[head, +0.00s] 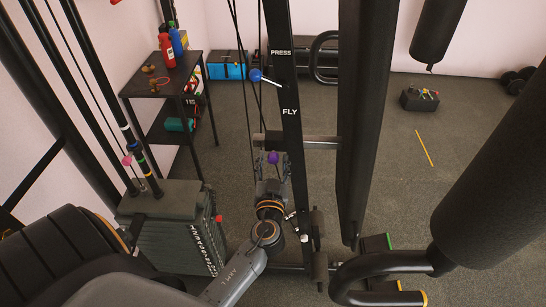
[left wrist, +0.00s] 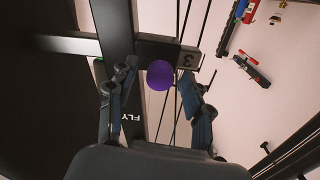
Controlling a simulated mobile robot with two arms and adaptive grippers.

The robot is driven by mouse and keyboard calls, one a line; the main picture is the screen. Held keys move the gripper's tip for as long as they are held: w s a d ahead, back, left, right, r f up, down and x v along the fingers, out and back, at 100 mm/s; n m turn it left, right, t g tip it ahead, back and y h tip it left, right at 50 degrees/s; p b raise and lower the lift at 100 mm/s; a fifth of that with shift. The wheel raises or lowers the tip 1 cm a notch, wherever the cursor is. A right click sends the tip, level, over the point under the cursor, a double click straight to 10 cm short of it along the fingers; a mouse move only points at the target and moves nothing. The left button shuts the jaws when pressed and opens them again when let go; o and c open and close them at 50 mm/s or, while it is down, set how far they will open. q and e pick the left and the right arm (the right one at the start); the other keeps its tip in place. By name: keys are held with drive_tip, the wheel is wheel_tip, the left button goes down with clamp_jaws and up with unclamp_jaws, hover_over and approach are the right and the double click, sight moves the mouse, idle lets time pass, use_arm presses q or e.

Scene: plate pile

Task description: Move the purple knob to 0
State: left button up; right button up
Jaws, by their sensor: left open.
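The purple knob (head: 272,158) is a small ball beside the black upright of the exercise machine, below the FLY label. It also shows in the left wrist view (left wrist: 160,75), in front of a dark bar whose end block (left wrist: 188,60) carries a number that looks like 3. My left gripper (head: 271,164) is open, with one finger on each side of the knob. In the left wrist view the fingers (left wrist: 157,80) stand apart from the knob, with gaps on both sides. I see no 0 mark. My right gripper is in neither view.
The upright (head: 291,115) with PRESS and FLY labels has a blue knob (head: 255,75) higher up. A weight stack (head: 170,235) stands at left, and a black shelf (head: 170,75) behind. Floor at right is mostly clear.

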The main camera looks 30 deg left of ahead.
use_arm(q)
drive_tip(key=shift+w, duration=0.1)
clamp_jaws()
drive_tip(key=shift+b+x, duration=0.85)
drive_tip(key=shift+b, duration=0.05)
drive_tip(key=shift+w+a+f, duration=0.1)
drive_tip(key=shift+w+a, duration=0.1)
drive_tip(key=shift+w, duration=0.15)
drive_tip(key=shift+r, duration=0.2)
drive_tip(key=shift+c, duration=1.3)
unclamp_jaws()
drive_tip(key=shift+o, duration=1.3)
drive_tip(key=shift+w+f, duration=0.1)
